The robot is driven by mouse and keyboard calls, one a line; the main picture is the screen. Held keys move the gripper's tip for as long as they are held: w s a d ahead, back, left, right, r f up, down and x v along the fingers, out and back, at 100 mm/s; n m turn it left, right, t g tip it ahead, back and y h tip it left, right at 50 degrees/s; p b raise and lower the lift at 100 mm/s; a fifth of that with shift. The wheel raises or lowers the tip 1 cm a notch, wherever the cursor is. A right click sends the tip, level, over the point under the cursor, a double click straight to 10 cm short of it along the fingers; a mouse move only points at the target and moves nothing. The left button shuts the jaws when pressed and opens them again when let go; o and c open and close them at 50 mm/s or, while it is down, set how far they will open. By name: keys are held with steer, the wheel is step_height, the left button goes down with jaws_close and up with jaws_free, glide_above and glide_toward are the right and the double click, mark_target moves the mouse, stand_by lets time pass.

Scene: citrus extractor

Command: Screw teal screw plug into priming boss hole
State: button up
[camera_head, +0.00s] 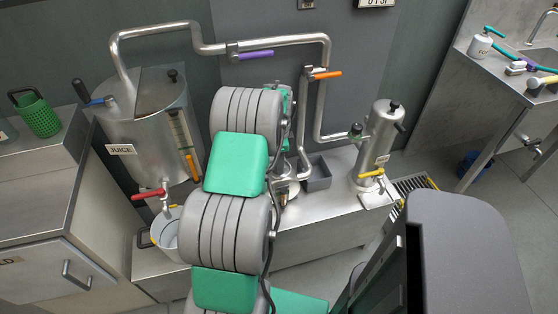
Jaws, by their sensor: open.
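My arm of grey and green segments rises through the middle of the view and bends down at its far end over the metal bench. My gripper cannot be made out; the wrist and upper arm cover that area. Below the wrist is a round metal fitting (287,186) on the bench, partly hidden by my arm. I cannot make out the teal screw plug or the priming boss hole.
A steel JUICE tank (150,120) stands left, with a bucket (166,232) below its red tap. Steel pipework (270,42) runs above my arm to a steel cylinder (380,140) at right. A grey tray (318,174) sits on the bench (325,215), which has clear room.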

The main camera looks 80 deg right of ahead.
steer(key=shift+n, duration=1.7)
steer(key=c, duration=0.9)
steer(key=shift+o, duration=0.4)
steer(key=shift+m, duration=0.9)
steer(key=shift+m, duration=1.7)
steer(key=shift+m, duration=0.8)
